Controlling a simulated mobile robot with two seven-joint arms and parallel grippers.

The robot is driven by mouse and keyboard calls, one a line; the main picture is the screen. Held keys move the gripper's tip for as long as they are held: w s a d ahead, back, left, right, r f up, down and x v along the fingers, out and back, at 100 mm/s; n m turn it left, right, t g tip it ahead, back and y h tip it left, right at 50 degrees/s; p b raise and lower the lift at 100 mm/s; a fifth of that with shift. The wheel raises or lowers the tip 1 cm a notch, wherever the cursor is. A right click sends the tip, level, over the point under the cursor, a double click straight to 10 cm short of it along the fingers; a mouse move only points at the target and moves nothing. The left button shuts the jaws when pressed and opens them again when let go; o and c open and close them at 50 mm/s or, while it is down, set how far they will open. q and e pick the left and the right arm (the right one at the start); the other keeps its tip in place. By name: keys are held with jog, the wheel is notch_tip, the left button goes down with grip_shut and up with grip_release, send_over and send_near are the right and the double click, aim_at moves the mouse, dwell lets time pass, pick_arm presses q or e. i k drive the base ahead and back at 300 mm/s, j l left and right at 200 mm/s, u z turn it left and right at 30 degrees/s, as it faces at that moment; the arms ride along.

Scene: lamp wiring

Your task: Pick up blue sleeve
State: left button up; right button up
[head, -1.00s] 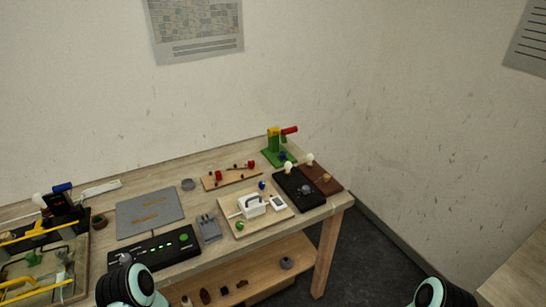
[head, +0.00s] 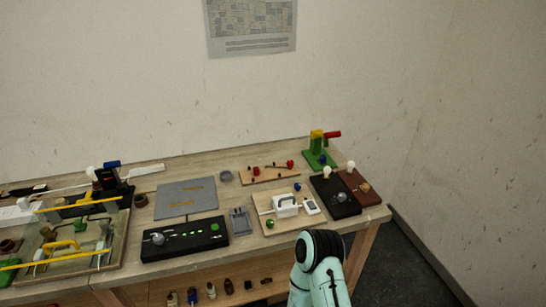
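Several small blue pieces are in view, and I cannot tell for sure which is the blue sleeve. One small blue piece (head: 298,187) is at the back of the light wooden board with the white device. Another blue piece (head: 322,159) is at the green press. A larger blue piece (head: 112,164) lies on top of a black stand at the left. An arm link of mine rises at the bottom, right of centre, in front of the bench. Neither gripper is in view.
The wooden bench (head: 150,212) is crowded. It holds a black panel with green lights (head: 185,238), a grey mat (head: 186,198), a grey holder (head: 240,221), a green press (head: 318,158), a black lamp base (head: 336,199) and a tray of yellow parts (head: 122,245). Small parts stand on the lower shelf.

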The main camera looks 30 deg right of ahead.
aim_at(322, 159)
jog(key=k+l+u, duration=0.1)
jog(key=l+u, duration=0.3)
jog(key=k+l+u, duration=0.1)
jog(key=l+u, duration=0.3)
jog(key=k+l, duration=0.25)
jog(key=l, duration=0.15)
jog(key=k+l, duration=0.25)
jog(key=l, duration=0.2)
